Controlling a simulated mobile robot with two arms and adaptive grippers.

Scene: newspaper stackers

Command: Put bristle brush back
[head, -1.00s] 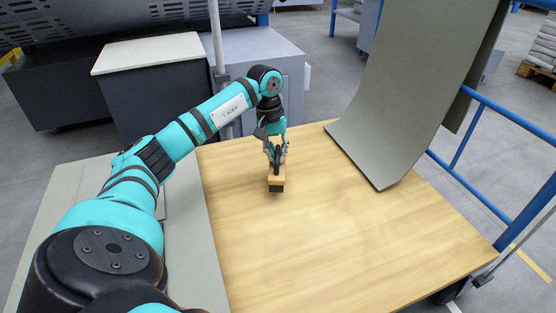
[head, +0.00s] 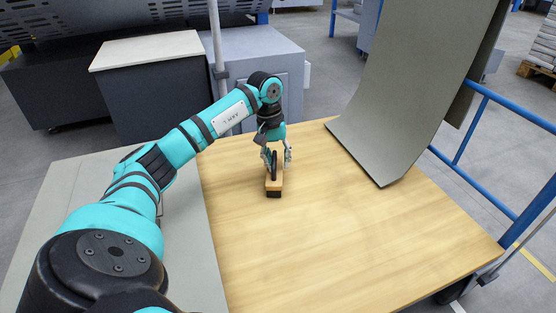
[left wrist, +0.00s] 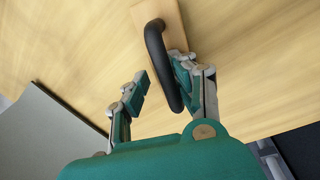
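The bristle brush (head: 274,184) has a light wooden block, dark bristles below and a black arched handle on top. It stands bristles down on the wooden table, near its back left. My left gripper (head: 276,158) is over the brush from above, its fingers apart on either side of the handle. In the left wrist view, the brush (left wrist: 176,27) lies at the top. Its black handle is close against the right finger of the gripper (left wrist: 160,85), with a clear gap to the left finger. Whether handle and right finger touch, I cannot tell. My right gripper is not in view.
The wooden table top (head: 330,240) is otherwise bare, with free room in front and to the right. A curved grey chute (head: 400,100) comes down onto its back right. A blue rail (head: 500,210) runs along the right. A grey cabinet (head: 255,75) stands behind.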

